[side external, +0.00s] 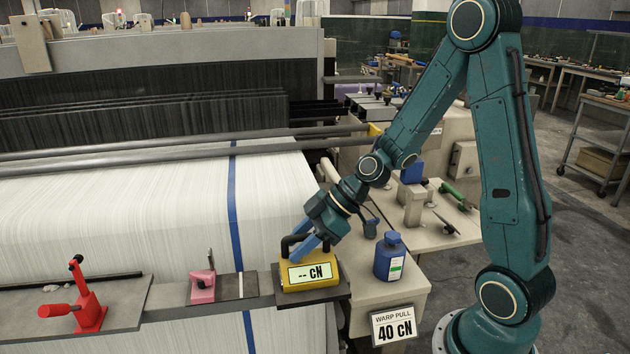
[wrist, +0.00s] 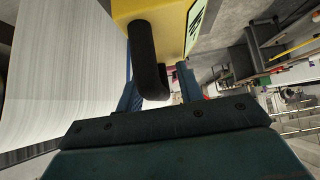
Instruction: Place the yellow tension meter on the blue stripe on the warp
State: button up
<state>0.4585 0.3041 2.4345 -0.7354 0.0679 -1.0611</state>
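The yellow tension meter (side external: 310,271) stands on a dark shelf plate (side external: 340,291) at the right end of the front rail. Its display reads "-- cN". My gripper (side external: 305,240) is at its black handle, coming down from the upper right. In the wrist view, the fingers of my gripper (wrist: 158,90) are apart on either side of the black handle (wrist: 147,60), with a gap on the right. The meter body (wrist: 170,12) is at the top. The blue stripe (side external: 232,195) runs down the white warp (side external: 120,205), left of the meter.
A blue bottle (side external: 390,258) stands right of the meter, above a "WARP PULL 40 cN" sign (side external: 393,325). A red lever (side external: 88,300) and a pink clamp (side external: 203,285) sit on the front rail. The warp surface is clear.

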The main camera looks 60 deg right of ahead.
grip_shut()
jog(key=shift+r, duration=0.15)
notch_tip(320, 180, up, 20)
dwell(0.8)
dwell(0.5)
